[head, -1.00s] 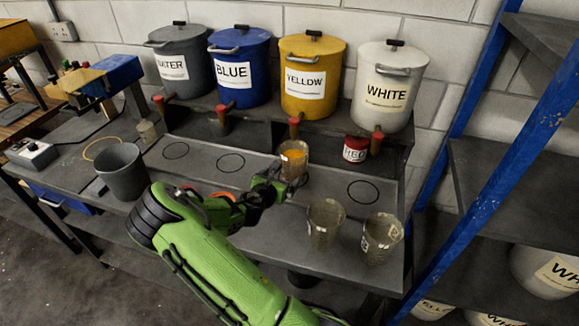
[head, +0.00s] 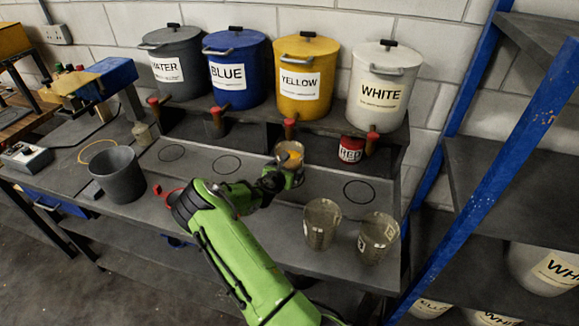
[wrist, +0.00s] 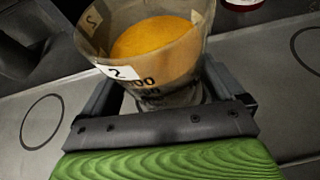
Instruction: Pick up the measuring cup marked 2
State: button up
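The measuring cup marked 2 (wrist: 160,50) is a clear tapered cup with orange-yellow contents. In the head view it (head: 289,154) stands near the middle of the bench, below the yellow bucket's tap. My gripper (head: 286,181) is low at the cup's near side. In the wrist view my gripper (wrist: 160,88) has one finger on each side of the cup's lower part, with the white "2" label facing me. Narrow gaps seem to show beside the base, so the fingers look open around it. Contact at the far fingertips is hidden.
Two empty clear cups stand at the front right, one (head: 321,223) beside the other (head: 378,238). A red pot (head: 351,150) is behind right. A dark grey bucket (head: 118,175) stands left. Buckets with taps, including the yellow one (head: 303,80), line the back shelf. A blue rack post (head: 455,160) bounds the right.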

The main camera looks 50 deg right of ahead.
jog(key=c, duration=0.7)
jog(key=shift+d+r, duration=0.1)
jog(key=shift+r, duration=0.05)
jog(key=c, duration=0.4)
